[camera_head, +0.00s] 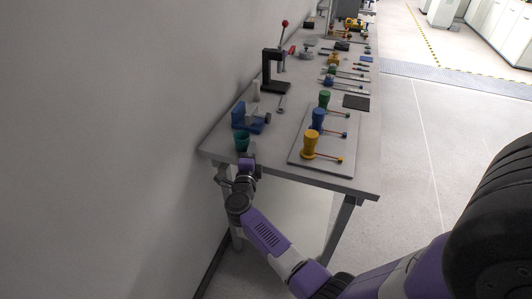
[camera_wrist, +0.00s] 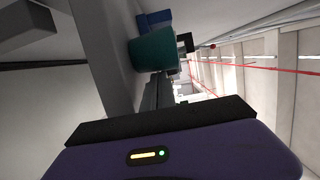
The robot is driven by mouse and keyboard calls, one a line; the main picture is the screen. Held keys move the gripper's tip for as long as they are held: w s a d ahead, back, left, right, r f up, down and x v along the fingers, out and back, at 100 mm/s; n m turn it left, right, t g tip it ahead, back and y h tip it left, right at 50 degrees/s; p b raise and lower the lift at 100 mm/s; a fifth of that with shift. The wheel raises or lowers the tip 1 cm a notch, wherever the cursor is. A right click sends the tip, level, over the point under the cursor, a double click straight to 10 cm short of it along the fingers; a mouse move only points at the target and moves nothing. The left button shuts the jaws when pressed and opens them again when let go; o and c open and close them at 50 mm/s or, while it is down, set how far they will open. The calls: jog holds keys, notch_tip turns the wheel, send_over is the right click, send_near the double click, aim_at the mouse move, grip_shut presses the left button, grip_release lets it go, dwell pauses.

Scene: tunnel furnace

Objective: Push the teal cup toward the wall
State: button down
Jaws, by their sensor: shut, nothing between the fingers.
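The teal cup (camera_head: 242,142) stands near the front left corner of the workbench, close to the wall side. In the wrist view the cup (camera_wrist: 154,49) appears tilted near the top centre, because the camera is turned. My gripper (camera_head: 245,157) is directly at the near side of the cup, low beside the bench edge. In the wrist view my gripper (camera_wrist: 160,85) is shut and empty, with its fingers just below the cup. I cannot tell whether they touch it.
A blue vise (camera_head: 247,117) stands just behind the cup. A black press (camera_head: 272,75) stands farther back. The wall (camera_head: 120,120) runs along the bench's left side.

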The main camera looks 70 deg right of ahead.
aim_at(236, 151)
jog(key=w, duration=0.4)
jog(key=w+b, duration=0.1)
jog(key=w, duration=0.1)
jog(key=shift+a, duration=0.25)
